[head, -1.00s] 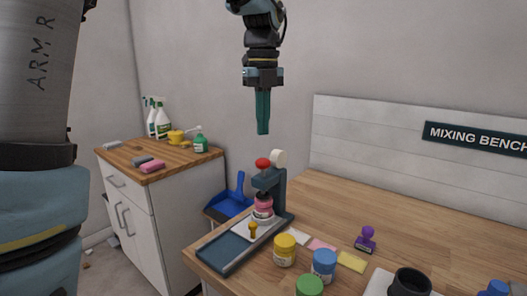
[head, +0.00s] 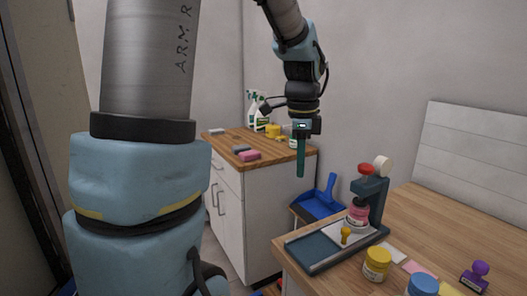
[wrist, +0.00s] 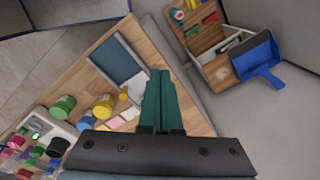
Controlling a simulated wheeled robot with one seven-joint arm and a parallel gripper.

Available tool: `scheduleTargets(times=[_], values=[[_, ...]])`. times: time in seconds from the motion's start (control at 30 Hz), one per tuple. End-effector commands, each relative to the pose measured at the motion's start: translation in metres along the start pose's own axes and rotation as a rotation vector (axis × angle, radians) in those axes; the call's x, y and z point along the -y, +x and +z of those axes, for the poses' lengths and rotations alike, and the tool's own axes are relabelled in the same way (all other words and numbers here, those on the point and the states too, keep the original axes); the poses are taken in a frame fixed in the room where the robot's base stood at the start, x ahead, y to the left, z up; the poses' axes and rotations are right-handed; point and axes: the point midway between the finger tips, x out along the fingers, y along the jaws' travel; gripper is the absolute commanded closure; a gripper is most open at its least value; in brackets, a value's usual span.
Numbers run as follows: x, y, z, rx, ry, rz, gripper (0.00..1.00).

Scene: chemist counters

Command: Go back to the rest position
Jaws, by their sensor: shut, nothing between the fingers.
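My gripper (head: 301,170) hangs pointing down in the head view, its teal fingers shut together with nothing between them. It is in the air, in front of the side counter and left of the stamping press (head: 370,200). In the wrist view my gripper (wrist: 160,80) points toward the far edge of the bench, and the fingers hide part of the bench. Nothing is touching the gripper.
The wooden bench (head: 440,225) at the right holds the press, a yellow-lidded jar (head: 376,264), a blue-lidded jar (head: 422,285) and a purple stamp (head: 475,276). The side counter (head: 228,146) carries spray bottles and sponges. A blue dustpan (head: 319,202) stands between them.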

Motion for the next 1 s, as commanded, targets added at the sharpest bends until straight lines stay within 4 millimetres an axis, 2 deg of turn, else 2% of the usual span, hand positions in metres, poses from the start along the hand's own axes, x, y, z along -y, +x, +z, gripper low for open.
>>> scheduleTargets(times=[0.03,0.1,0.3,0.4,0.5,0.67,1.0], values=[[-0.008,0.011,0.02,0.002,-0.159,-0.003,1.0],[-0.018,0.025,0.043,0.0,-0.395,-0.015,1.0],[-0.058,0.061,0.102,-0.015,-1.054,-0.047,1.0],[-0.077,0.073,0.122,-0.027,-1.317,-0.062,1.0],[-0.092,0.081,0.135,-0.037,-1.505,-0.071,1.0],[-0.102,0.086,0.143,-0.046,-1.645,-0.079,1.0],[-0.103,0.087,0.143,-0.047,-1.656,-0.079,1.0]])
